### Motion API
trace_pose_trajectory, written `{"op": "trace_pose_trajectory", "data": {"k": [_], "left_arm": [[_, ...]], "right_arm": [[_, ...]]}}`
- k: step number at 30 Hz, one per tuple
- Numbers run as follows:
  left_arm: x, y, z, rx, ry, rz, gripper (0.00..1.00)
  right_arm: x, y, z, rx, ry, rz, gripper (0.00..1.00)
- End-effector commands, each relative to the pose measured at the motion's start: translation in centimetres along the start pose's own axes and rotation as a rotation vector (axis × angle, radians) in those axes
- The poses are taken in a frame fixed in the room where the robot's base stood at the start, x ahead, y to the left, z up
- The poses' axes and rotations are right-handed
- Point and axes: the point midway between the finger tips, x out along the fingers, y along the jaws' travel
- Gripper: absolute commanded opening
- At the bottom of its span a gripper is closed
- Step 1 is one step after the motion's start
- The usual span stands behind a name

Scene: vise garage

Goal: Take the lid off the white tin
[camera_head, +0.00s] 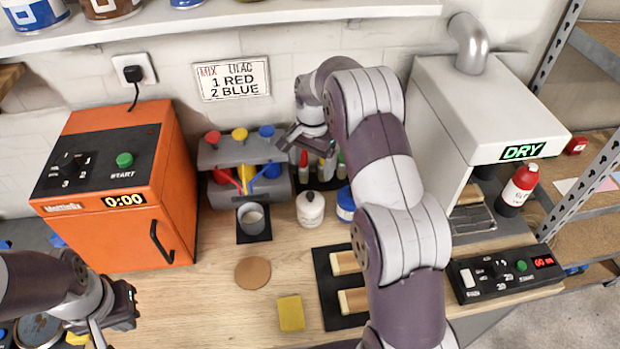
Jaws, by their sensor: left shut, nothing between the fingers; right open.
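A small rounded white container (310,211), which looks like the white tin, stands upright on the bench. Its top is white with a small dark mark; I cannot make out the lid's edge. My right gripper (303,142) is open and empty, above and behind it near the paint dispenser, apart from it. My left gripper (128,309) is shut and empty at the lower left, in front of the orange machine and far from the white tin.
A blue-and-white tin (346,205) stands right of the white tin. A grey cup (253,218) on a dark mat stands left of it. The dispenser (240,153) is behind. The orange machine (120,185) and white dryer (450,105) flank the bench. A brown disc (253,273) and yellow sponge (291,313) lie in front.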

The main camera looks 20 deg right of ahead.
Motion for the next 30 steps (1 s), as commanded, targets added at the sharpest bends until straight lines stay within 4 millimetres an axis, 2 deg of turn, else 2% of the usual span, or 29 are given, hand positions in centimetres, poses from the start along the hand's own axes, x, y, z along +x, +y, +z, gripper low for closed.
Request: {"op": "trace_pose_trajectory", "data": {"k": [1,2,5,7,10,14,19,22,25,30], "left_arm": [[-0.6,0.0,-0.1,0.0,-0.001,0.0,0.0],[-0.3,0.0,0.0,0.0,-0.001,0.0,0.0],[1.3,0.0,0.2,0.0,-0.001,0.0,0.0],[-0.2,0.0,0.1,0.0,-0.003,0.0,0.0],[-0.9,0.0,-0.1,0.0,0.0,0.0,0.0],[-1.4,0.0,-0.2,0.0,0.0,0.0,0.0],[-4.0,0.0,-0.5,0.0,0.0,0.0,0.0],[-4.2,0.0,-0.5,0.0,0.0,0.0,0.0],[-4.2,0.0,-0.5,0.0,-0.001,0.0,0.0],[-4.1,0.0,-0.5,0.0,-0.001,0.0,0.0]], "right_arm": [[-0.2,-0.2,-0.5,0.026,-0.002,0.003,0.89],[0.3,-0.2,-0.7,0.039,-0.004,0.005,0.89],[2.9,-0.3,-0.9,0.054,-0.004,0.005,0.89],[3.6,-0.3,-0.8,0.053,-0.006,0.007,0.89],[5.6,-0.3,-0.8,0.052,-0.004,0.005,0.89],[7.1,-0.4,-0.8,0.051,-0.002,0.003,0.89],[9.6,-0.5,0.2,0.049,-0.004,0.005,0.89],[11.6,-0.5,0.1,0.05,-0.002,0.003,0.89],[12.4,-0.6,0.1,0.05,-0.001,0.001,0.89],[12.5,-0.6,0.1,0.049,0.0,0.0,0.89]]}}
